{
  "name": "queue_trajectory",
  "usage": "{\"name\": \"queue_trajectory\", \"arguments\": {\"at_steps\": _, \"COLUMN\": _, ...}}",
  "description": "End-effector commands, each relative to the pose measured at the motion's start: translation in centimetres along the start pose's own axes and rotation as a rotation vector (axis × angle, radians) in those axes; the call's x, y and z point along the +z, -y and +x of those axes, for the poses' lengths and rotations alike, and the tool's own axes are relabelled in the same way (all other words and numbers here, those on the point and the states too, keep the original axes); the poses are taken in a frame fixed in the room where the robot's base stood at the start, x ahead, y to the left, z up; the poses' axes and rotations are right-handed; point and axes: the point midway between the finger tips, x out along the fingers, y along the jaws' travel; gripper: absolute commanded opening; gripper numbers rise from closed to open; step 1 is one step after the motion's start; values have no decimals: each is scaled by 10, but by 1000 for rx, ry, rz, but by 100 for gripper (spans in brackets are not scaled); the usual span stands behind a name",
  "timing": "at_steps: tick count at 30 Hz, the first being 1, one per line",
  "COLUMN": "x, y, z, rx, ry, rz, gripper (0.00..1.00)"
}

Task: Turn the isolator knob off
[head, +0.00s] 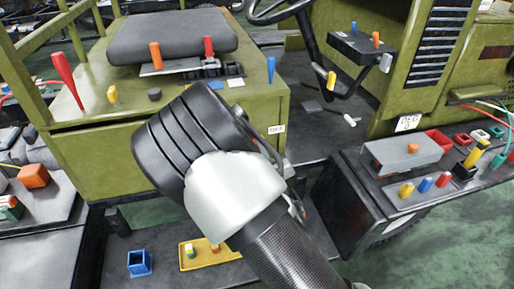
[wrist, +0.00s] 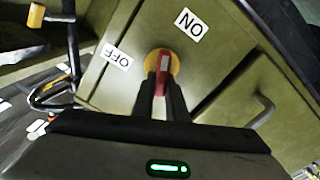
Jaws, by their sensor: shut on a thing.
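The isolator knob (wrist: 163,66) is a red handle on a round yellow base, set in an olive-green panel, in the wrist view. My gripper (wrist: 160,92) is shut on the red handle, with one dark finger on each side. The handle runs nearly upright in that picture. An ON label (wrist: 191,24) sits up and right of the knob, and an OFF label (wrist: 117,55) sits to its left. In the head view my arm hides the knob and the fingertips; the OFF label (head: 276,129) shows on the olive cabinet.
A handle (wrist: 262,110) stands out from the panel right of the knob. The olive cabinet (head: 90,142) carries a dark seat (head: 172,36) and several coloured levers. A yellow tray (head: 199,257) and a blue holder (head: 139,262) lie below. A black side box with coloured items stands right.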

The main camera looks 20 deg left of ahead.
Motion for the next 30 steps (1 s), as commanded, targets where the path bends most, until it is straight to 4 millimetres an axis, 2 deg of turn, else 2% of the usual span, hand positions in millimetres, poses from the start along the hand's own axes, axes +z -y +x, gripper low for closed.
{"name": "queue_trajectory", "arguments": {"at_steps": 30, "x": 6, "y": 15, "z": 1, "rx": 4, "ry": -5, "rz": -922, "gripper": 0}}
